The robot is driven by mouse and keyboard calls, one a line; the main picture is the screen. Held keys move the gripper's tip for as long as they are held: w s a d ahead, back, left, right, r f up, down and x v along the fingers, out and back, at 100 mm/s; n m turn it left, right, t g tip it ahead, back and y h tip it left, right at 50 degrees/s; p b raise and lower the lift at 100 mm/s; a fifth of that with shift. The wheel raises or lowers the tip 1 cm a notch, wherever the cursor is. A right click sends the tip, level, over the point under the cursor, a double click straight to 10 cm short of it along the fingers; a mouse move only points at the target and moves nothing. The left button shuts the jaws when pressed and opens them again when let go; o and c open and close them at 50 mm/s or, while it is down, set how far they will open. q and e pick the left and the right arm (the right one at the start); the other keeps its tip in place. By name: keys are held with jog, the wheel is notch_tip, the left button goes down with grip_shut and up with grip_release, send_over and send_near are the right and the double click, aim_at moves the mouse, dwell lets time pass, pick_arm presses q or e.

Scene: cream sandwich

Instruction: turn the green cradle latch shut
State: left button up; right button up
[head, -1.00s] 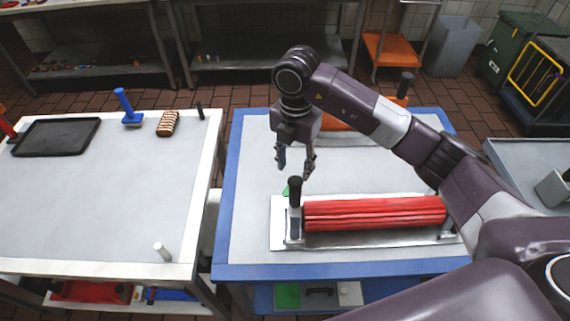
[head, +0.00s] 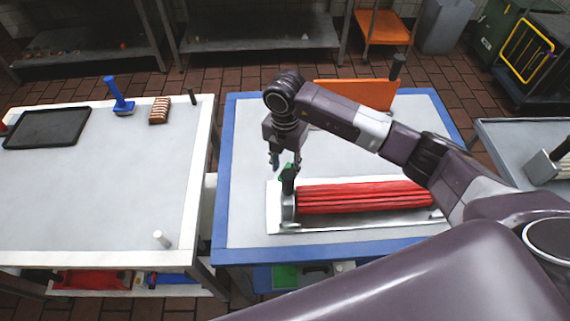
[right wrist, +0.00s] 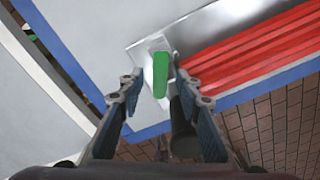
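The metal cradle (head: 274,212) lies on the blue-edged table and holds a red ribbed roll (head: 360,198). The green latch (head: 286,172) is at the cradle's left end, partly hidden by my fingers in the head view. In the right wrist view the latch (right wrist: 161,74) is an upright green bar between the fingertips. My right gripper (right wrist: 158,78) is open, with a visible gap on each side of the latch. It points down at the latch in the head view (head: 285,163). My left gripper is not in view.
A black knob (head: 288,182) stands close to the latch, and shows near the right finger in the wrist view (right wrist: 183,132). An orange board (head: 355,94) is at the table's back. The left table holds a black tray (head: 47,128), a blue-handled tool (head: 119,98) and a striped cream sandwich (head: 159,111).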

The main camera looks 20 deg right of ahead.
grip_shut()
jog(key=n+b, duration=0.3)
jog(key=shift+s+d+f, duration=0.1)
jog(key=shift+d+f, duration=0.05)
jog(key=shift+d, duration=0.15)
jog(key=shift+s+d+n+b, duration=0.1)
jog(key=shift+d+n+b, duration=0.05)
jog(key=shift+n+b, duration=0.55)
jog(key=shift+s+d+n+b, duration=0.1)
jog(key=shift+n+b, duration=0.35)
jog(key=shift+n, duration=0.35)
jog(key=shift+r, duration=0.2)
